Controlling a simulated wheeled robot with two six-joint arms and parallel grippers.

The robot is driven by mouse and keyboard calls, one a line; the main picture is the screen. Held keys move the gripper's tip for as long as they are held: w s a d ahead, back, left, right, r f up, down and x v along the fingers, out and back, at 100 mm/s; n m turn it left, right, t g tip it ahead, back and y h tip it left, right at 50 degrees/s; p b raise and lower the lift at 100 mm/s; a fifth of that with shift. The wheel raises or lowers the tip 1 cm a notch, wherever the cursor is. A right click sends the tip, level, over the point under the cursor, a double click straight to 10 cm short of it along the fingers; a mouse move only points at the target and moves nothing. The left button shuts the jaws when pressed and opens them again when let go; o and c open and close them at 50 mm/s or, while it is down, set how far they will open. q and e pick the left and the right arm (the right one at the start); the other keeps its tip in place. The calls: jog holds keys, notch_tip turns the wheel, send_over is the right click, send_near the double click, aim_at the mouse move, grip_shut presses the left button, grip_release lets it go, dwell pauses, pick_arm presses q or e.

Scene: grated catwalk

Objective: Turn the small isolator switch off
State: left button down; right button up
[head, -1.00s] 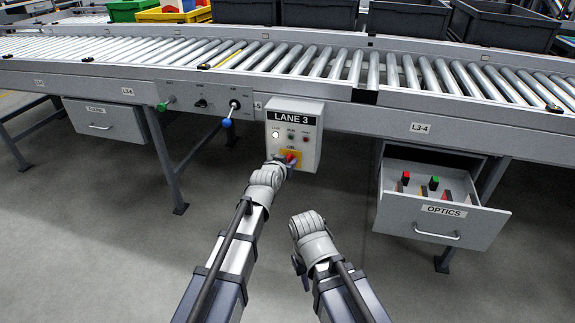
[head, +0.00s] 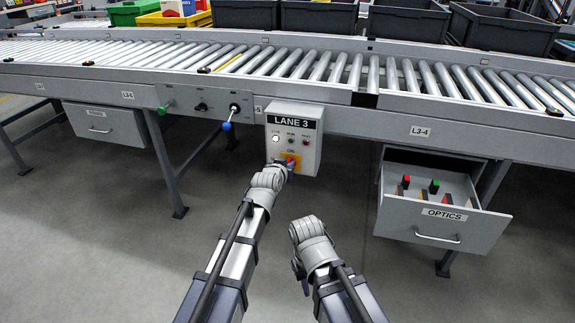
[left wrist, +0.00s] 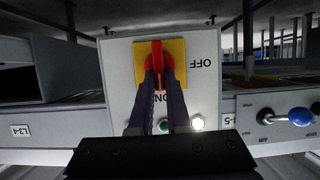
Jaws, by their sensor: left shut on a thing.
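The isolator switch is a red handle (left wrist: 157,55) on a yellow plate (left wrist: 177,57), low on the grey LANE 3 box (head: 306,145). The left wrist view shows the box upside down. The handle stands upright there, in line with the ON mark; the OFF mark is off to the right. My left gripper (left wrist: 160,85) is shut on the handle, with one dark finger on each side. In the head view my left gripper (head: 284,168) partly covers the switch. My right gripper (head: 300,224) hangs lower, away from the box; its fingertips are hidden.
A white lamp (head: 276,139) glows on the box. Left of it a blue-knobbed lever (head: 227,126) sticks out of the conveyor (head: 400,98) frame. An open OPTICS drawer (head: 445,225) juts out at right. The floor between is clear.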

pick_arm(q)
jog(key=shift+a, duration=0.1)
dwell(0.3)
jog(key=shift+w+a+f+n+t+h+b, duration=0.15)
jog(key=shift+a+f+n+h+b, duration=0.2)
jog(key=shift+n+h+b, duration=1.3)
jog(key=shift+a+f+n+t+h+b, duration=0.35)
jog(key=shift+n+h+b, duration=0.45)
jog(key=shift+n+b, duration=1.55)
jog(key=shift+w+a+f+n+h+b, duration=0.15)
jog(key=shift+f+n+h+b, duration=0.25)
jog(key=shift+n+h+b, duration=1.6)
jog(key=shift+s+n+y+p, duration=0.1)
jog(key=shift+n+y+p, duration=0.55)
jog(key=shift+n+y, duration=0.15)
jog(key=c, duration=0.9)
grip_release()
jog(key=shift+a, duration=0.1)
